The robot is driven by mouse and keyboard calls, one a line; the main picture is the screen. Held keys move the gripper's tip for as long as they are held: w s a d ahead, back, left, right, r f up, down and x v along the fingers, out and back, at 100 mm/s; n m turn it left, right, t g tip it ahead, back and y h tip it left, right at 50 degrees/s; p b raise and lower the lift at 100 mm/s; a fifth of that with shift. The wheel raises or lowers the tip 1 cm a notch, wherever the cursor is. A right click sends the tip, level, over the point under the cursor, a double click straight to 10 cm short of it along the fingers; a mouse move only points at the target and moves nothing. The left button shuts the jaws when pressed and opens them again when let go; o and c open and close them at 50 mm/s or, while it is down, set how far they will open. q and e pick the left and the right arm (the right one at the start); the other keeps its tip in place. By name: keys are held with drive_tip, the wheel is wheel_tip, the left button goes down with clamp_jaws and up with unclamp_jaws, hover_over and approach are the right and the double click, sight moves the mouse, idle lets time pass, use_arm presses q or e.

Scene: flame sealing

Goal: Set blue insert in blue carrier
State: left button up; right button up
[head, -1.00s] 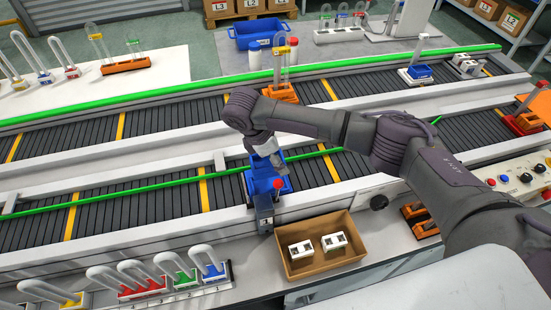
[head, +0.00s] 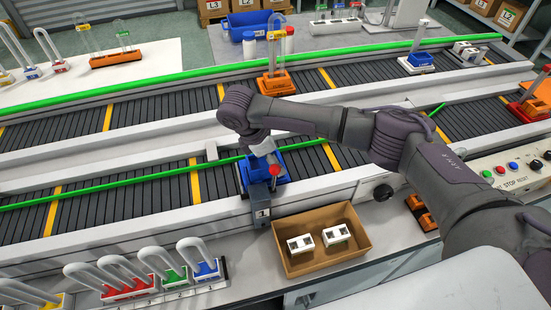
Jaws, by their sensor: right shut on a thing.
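The blue carrier (head: 245,178) sits on the near conveyor lane behind the stop marked 1. My right gripper (head: 266,160) points down into the carrier area, with its fingers largely hidden by my wrist and the carrier. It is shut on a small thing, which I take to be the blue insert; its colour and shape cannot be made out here. I cannot tell whether the insert touches the carrier floor. My left gripper is not in view.
A red-knobbed stop post (head: 274,172) stands right at the carrier's front. A cardboard box (head: 318,262) with two white pieces is in front of the conveyor. A rack of glass tubes with coloured bases (head: 208,268) stands front left. A green rail (head: 110,182) runs along the lane.

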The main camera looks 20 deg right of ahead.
drive_tip(key=shift+p, duration=0.5)
idle(0.6)
drive_tip(key=shift+f, duration=0.85)
idle(1.0)
drive_tip(key=o, duration=1.5)
drive_tip(key=shift+r, duration=0.1)
drive_tip(key=v, duration=1.1)
drive_tip(key=shift+a+r, duration=0.15)
drive_tip(key=shift+r, duration=0.3)
